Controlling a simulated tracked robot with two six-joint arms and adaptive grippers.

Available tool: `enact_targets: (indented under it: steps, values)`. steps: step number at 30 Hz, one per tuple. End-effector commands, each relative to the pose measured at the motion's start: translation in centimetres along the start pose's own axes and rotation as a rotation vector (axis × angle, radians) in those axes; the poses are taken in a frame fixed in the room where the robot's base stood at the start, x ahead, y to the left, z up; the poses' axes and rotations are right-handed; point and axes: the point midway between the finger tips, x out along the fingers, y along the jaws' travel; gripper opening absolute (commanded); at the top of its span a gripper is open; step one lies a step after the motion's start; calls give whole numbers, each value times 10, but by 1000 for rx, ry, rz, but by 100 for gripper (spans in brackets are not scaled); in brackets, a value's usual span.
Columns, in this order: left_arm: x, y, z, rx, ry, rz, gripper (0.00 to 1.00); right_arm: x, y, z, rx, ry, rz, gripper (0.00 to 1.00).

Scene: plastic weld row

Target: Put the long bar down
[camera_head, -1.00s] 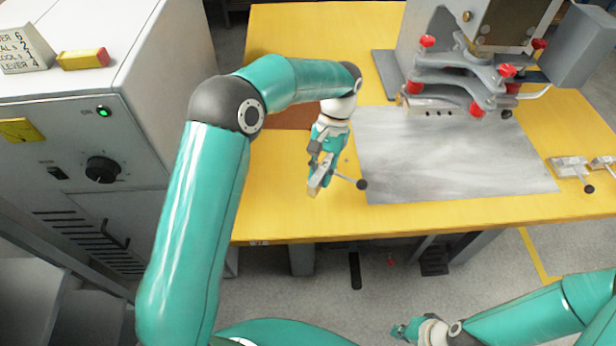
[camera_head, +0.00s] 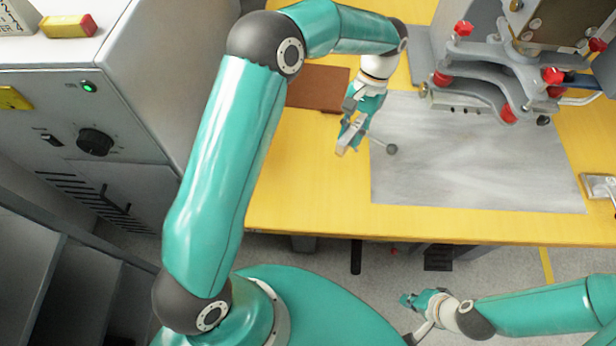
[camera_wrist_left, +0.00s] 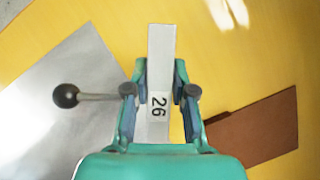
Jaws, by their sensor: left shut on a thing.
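The pale grey bar (camera_head: 342,151) is in my left gripper (camera_head: 350,135), held over the yellow bench top near the metal sheet's left edge. In the left wrist view the bar (camera_wrist_left: 161,50) stands out lengthwise between the two fingers (camera_wrist_left: 159,92), with "26" on a white label. A thin rod with a dark ball (camera_wrist_left: 66,96) sticks out sideways by the fingers; it also shows in the head view (camera_head: 392,149). Where the rod joins is hidden. I cannot tell the bar's height above the bench. My right gripper (camera_head: 410,300) is low, in front of the bench; its finger gap is unclear.
The grey metal sheet (camera_head: 470,170) lies on the yellow bench (camera_head: 300,205). A brown plate (camera_head: 318,87) lies behind my left gripper. A grey machine with red knobs (camera_head: 500,75) stands at the back right. A clamp (camera_head: 598,187) is at the right. Bare bench lies left of the sheet.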

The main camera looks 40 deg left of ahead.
Motion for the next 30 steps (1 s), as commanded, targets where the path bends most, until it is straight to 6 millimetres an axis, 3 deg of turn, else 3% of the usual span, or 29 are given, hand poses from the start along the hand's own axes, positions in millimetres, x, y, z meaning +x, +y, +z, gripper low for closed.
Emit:
enact_targets:
  steps: [8,18,22,26,30]
  values:
    - [-13,-16,13,126,5,-53,0,12,4,0,0,0,0,0]
    - [-62,-69,84,716,3,-299,0,50,18,0,0,0,0,0]
    - [-72,-83,105,861,1,-356,0,56,20,0,0,0,0,0]
    - [-70,-88,111,927,-6,-380,0,60,22,0,0,0,0,0]
    - [-49,-89,104,938,-10,-382,0,64,23,-1,0,0,0,0]
